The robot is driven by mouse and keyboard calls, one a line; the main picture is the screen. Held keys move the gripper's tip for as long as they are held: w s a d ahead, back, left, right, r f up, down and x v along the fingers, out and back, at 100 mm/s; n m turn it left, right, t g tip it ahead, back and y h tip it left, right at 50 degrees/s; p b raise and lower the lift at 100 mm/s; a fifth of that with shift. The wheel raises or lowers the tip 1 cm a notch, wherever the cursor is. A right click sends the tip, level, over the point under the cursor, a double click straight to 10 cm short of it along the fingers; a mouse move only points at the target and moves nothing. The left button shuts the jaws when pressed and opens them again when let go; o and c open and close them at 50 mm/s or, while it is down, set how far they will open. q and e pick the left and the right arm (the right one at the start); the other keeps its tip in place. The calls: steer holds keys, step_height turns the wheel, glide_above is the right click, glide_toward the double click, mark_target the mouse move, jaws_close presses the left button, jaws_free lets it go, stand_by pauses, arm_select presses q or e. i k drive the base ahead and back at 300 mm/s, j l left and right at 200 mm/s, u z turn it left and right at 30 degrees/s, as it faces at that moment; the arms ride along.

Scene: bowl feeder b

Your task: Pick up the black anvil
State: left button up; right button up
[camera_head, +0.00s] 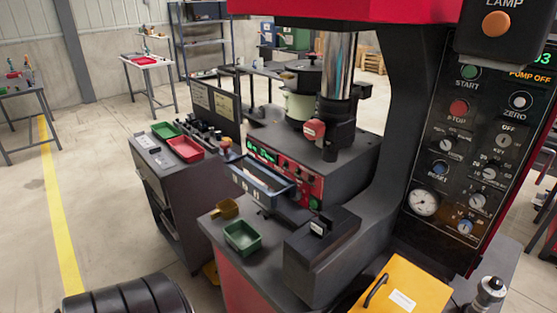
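No part that I can name for sure as the black anvil stands out. A black block-shaped part (312,262) with a small white label sits on the front ledge of the red and black machine, right of a green tray (242,237). A black cylindrical piece (340,134) is at the lower end of the chrome column (339,65), beside a red round knob (314,129). I cannot tell if either is the anvil. Neither of my grippers is in view.
A control panel (478,150) rises at the right. A yellow box (405,287) with a black handle is at the front. A grey cabinet (186,205) with trays stands left; open floor lies beyond.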

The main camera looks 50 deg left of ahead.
mark_target(322, 227)
steer(key=k+j+u, duration=0.15)
steer(key=u, duration=0.95)
steer(key=l+u, duration=0.2)
steer(key=l, duration=0.1)
